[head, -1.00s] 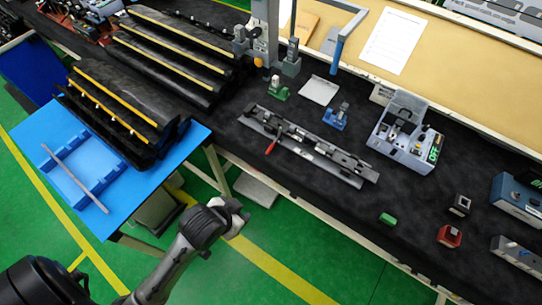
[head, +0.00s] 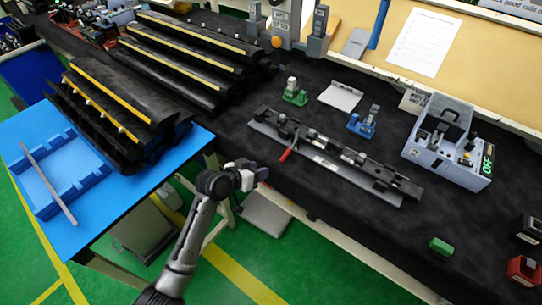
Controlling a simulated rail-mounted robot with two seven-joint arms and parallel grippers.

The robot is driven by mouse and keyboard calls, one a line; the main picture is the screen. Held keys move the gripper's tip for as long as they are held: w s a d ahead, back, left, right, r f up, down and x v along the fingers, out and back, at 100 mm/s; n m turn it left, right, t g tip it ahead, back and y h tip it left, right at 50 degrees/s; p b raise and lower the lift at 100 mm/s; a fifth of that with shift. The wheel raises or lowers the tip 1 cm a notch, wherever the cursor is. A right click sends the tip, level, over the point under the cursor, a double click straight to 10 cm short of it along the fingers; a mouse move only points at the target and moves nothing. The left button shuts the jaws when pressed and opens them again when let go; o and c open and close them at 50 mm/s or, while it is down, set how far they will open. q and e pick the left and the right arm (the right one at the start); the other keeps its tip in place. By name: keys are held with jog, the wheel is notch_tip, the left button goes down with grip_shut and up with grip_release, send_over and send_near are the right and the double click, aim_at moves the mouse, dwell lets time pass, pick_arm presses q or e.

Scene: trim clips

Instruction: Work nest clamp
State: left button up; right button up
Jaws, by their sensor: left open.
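The nest (head: 338,158) is a long dark metal fixture on a grey base plate, lying on the black bench top. Its clamp has a red lever (head: 290,146) near the left end, sticking out towards the front edge of the bench. My left gripper (head: 261,174) is open and empty at the bench's front edge, left of and nearer than the red lever, apart from it. Its fingers are small and partly hidden by the wrist. My right gripper is not in view.
A green block fixture (head: 294,95), a blue fixture (head: 363,125) and a grey tester box (head: 450,148) stand behind and right of the nest. A green block (head: 440,246) lies on the bench at front right. A blue side table (head: 118,205) stands left. Black stepped racks (head: 175,60) fill the back left.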

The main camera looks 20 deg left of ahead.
aim_at(285, 155)
pick_arm(q)
jog(key=shift+m+t, duration=0.3)
jog(key=shift+t, duration=0.3)
jog(key=b+x, duration=0.1)
jog(key=x, duration=0.3)
jog(key=r+b+x, duration=0.1)
jog(key=x, duration=0.3)
jog(key=b+x, duration=0.1)
jog(key=x, duration=0.3)
jog(key=shift+w+d+r, duration=0.25)
jog(key=shift+w+d, duration=0.15)
jog(key=shift+w, duration=0.2)
jog(key=shift+w+d+f, duration=0.2)
jog(key=shift+w+f, duration=0.05)
jog(key=shift+w, duration=0.35)
grip_shut()
